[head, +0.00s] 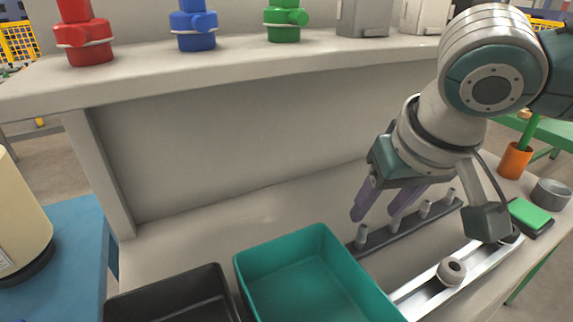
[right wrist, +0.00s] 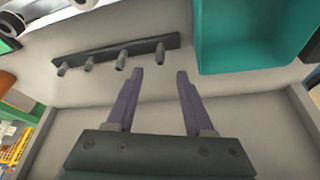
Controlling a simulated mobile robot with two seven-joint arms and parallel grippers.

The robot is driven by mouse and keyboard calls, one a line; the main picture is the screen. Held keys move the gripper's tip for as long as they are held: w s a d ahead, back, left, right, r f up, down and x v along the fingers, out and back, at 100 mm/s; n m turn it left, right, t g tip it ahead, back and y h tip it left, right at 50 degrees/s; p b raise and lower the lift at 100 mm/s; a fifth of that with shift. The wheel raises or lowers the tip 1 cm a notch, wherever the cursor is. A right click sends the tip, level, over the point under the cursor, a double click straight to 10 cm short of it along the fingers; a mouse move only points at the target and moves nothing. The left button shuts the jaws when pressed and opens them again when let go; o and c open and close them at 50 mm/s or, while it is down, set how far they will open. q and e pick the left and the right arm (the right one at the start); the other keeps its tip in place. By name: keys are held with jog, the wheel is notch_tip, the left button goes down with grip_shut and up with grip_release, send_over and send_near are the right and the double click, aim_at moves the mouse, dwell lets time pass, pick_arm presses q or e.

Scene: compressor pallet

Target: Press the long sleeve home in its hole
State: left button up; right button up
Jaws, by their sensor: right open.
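A dark strip (head: 385,238) on the bench carries several small grey upright sleeves or pegs (head: 424,208); the strip also shows in the right wrist view (right wrist: 150,46). I cannot tell which of them is the long sleeve. A light metal rail (head: 415,297) lies in front, with a round collar with a dark hole (head: 452,271) on it. My right gripper (head: 376,219) is open and empty, fingers pointing down behind the left half of the strip. In the right wrist view its fingertips (right wrist: 159,72) are apart with nothing between them. My left gripper is not in view.
A teal bin (head: 290,240) and a black bin (head: 175,298) stand left of the strip. A raised shelf (head: 230,80) behind holds red, blue and green valves. An orange cup (head: 514,160), a green pad (head: 530,212) and a grey round tin (head: 551,193) are at the right.

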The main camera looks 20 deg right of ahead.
aim_at(364, 227)
jog(key=b+x, duration=0.2)
jog(key=x, duration=0.5)
jog(key=shift+w+f, duration=0.15)
jog(key=shift+f, duration=0.15)
jog(key=shift+c, duration=0.3)
jog(key=shift+c, duration=0.7)
grip_shut()
jog(key=shift+c, duration=2.4)
grip_release()
grip_shut()
